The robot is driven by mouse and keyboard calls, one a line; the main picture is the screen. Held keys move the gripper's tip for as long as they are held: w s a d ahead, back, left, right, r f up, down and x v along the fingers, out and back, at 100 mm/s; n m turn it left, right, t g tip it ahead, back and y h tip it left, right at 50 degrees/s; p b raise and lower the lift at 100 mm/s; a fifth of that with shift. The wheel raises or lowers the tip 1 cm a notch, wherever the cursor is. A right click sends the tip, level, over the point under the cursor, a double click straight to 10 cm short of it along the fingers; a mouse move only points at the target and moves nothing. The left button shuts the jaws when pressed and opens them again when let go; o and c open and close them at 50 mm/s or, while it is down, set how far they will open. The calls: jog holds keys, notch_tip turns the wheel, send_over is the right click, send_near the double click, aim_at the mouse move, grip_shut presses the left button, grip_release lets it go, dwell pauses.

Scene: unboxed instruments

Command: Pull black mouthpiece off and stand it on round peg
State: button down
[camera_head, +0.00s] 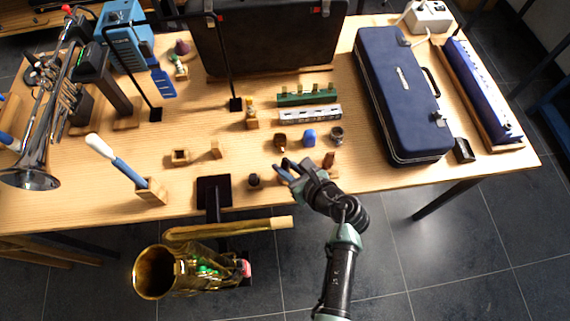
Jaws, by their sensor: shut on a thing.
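My gripper (283,171) is over the front edge of the table, with its fingers pointing left. Its fingers are closed around a small dark piece that blends with them; it looks like the black mouthpiece, but its shape is mostly hidden. A small dark round piece (254,180) stands on the table just left of the fingertips. Small stands are behind the gripper: a brown one (280,141), a blue one (309,137) and a dark round one (337,134). A reddish-brown upright block (329,160) is close to my wrist. I cannot tell which is the round peg.
A brass saxophone (155,272) is below the table edge by a black stand (214,190). A blue case (400,100) lies to the right. A wooden holder (152,191) with a blue-and-white swab is left. Bare wood lies around the small wooden blocks (181,157).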

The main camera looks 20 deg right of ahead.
jog(key=c, duration=0.7)
grip_release()
jog(key=v, duration=1.3)
